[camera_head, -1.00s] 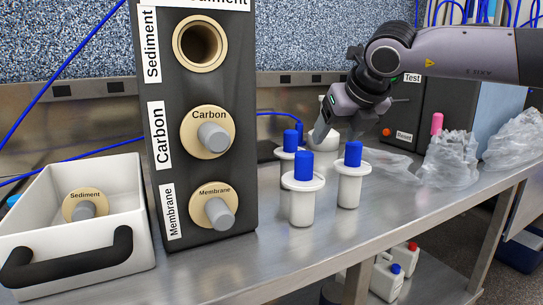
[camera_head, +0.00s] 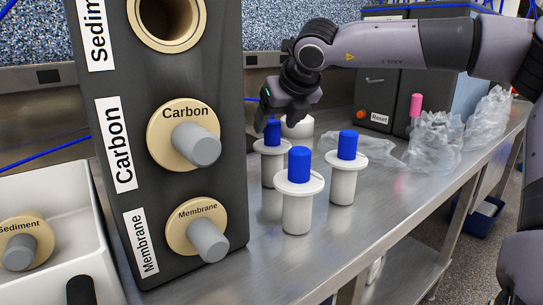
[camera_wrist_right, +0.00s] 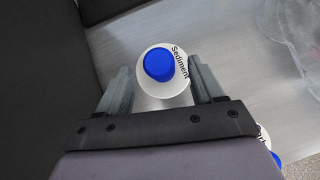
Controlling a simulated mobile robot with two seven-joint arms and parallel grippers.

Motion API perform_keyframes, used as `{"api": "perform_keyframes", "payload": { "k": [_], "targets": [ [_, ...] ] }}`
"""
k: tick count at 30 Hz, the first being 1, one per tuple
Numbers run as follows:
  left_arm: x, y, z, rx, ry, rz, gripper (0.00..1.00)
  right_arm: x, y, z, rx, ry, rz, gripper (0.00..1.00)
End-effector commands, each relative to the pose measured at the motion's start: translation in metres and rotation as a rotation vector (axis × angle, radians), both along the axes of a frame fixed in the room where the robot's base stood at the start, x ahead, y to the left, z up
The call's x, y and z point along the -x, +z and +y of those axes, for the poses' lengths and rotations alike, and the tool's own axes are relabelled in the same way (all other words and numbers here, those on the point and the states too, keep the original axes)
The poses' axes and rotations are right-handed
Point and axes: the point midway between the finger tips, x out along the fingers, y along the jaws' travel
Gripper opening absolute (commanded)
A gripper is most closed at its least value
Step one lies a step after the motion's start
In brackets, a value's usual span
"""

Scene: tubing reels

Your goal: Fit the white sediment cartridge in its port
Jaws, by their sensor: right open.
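The white sediment cartridge (camera_head: 271,167), with a blue top and a wide white flange, stands upright on the bench, the rear left of three similar cartridges. Its "Sediment" label shows in the right wrist view (camera_wrist_right: 178,88). My right gripper (camera_head: 266,118) is just above and at its blue top. In the right wrist view the open fingers (camera_wrist_right: 162,85) lie on either side of the cartridge, not closed on it. The sediment port (camera_head: 168,18), a round tan-rimmed hole at the top of the dark panel, is empty. My left gripper is not in view.
Two other blue-topped cartridges (camera_head: 298,195) (camera_head: 345,170) stand close by. Carbon (camera_head: 165,138) and Membrane (camera_head: 188,222) plugs fill the lower ports. A tan Sediment plug (camera_head: 22,240) lies in the white tray (camera_head: 95,262). Clear plastic bags (camera_head: 440,140) lie at right.

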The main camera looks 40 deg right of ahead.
Motion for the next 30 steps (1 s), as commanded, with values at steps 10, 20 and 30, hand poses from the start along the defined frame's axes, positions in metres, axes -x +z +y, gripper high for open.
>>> {"api": "perform_keyframes", "payload": {
  "k": [10,20,30],
  "targets": [
    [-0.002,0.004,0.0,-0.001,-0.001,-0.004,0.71,-0.021,-0.026,-0.007,-0.002,-0.002,0.001,0.67],
    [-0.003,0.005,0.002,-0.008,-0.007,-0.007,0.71,-0.022,-0.027,-0.007,-0.001,0.0,-0.001,0.41],
    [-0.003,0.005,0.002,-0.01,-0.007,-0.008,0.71,-0.022,-0.025,-0.007,0.0,0.0,-0.004,0.0]
  ]
}}
